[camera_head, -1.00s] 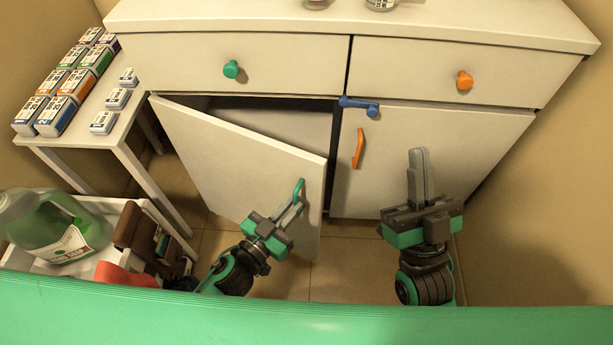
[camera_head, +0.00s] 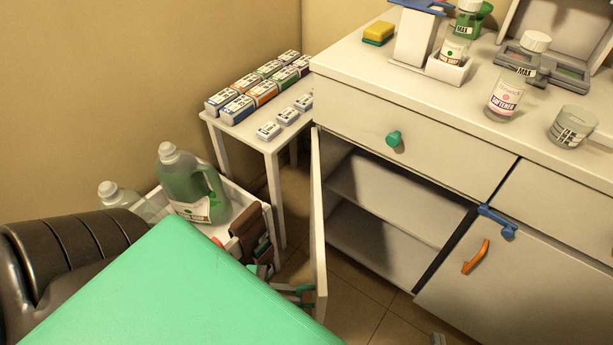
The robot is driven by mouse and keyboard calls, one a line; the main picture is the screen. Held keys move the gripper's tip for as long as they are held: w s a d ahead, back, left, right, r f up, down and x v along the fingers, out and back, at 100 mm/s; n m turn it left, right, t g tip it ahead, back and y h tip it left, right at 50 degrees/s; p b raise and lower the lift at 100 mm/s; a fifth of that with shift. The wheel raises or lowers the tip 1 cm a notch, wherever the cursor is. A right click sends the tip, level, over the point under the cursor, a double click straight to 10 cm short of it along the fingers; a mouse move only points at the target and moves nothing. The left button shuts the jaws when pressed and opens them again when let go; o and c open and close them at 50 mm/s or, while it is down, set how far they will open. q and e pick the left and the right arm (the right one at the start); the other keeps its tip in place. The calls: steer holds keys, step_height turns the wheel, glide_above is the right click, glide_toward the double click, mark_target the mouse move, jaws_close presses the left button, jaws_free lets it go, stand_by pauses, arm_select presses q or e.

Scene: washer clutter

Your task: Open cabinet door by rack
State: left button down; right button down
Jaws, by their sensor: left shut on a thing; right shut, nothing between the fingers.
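The left cabinet door (camera_head: 319,220) stands wide open, seen nearly edge-on, swung out toward the white rack table. Behind it the cabinet interior (camera_head: 385,205) shows a shelf and looks empty. My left gripper (camera_head: 295,289) is low on the door's outer face, shut on its teal handle (camera_head: 304,288); the grip is small and partly hidden. Only the grey fingertips of my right gripper (camera_head: 438,339) show at the bottom edge, shut and empty, in front of the closed right door (camera_head: 520,285), which has an orange handle (camera_head: 476,257).
The white rack table (camera_head: 262,140) holds several boxes. A white bin (camera_head: 238,222) with green jugs (camera_head: 190,185) and other items stands below it, close to the open door. A blue latch (camera_head: 497,221) sits above the right door. Bottles (camera_head: 508,95) stand on the countertop.

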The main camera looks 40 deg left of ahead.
arm_select(q)
steer(key=shift+s+a, duration=0.1)
steer(key=shift+a, duration=0.5)
arm_select(e)
steer(key=shift+d, duration=0.3)
arm_select(q)
steer(key=c, duration=1.5)
jaws_free()
arm_select(e)
steer(key=shift+w, duration=0.1)
arm_select(q)
steer(key=shift+r, duration=0.15)
arm_select(e)
steer(key=shift+g, duration=0.3)
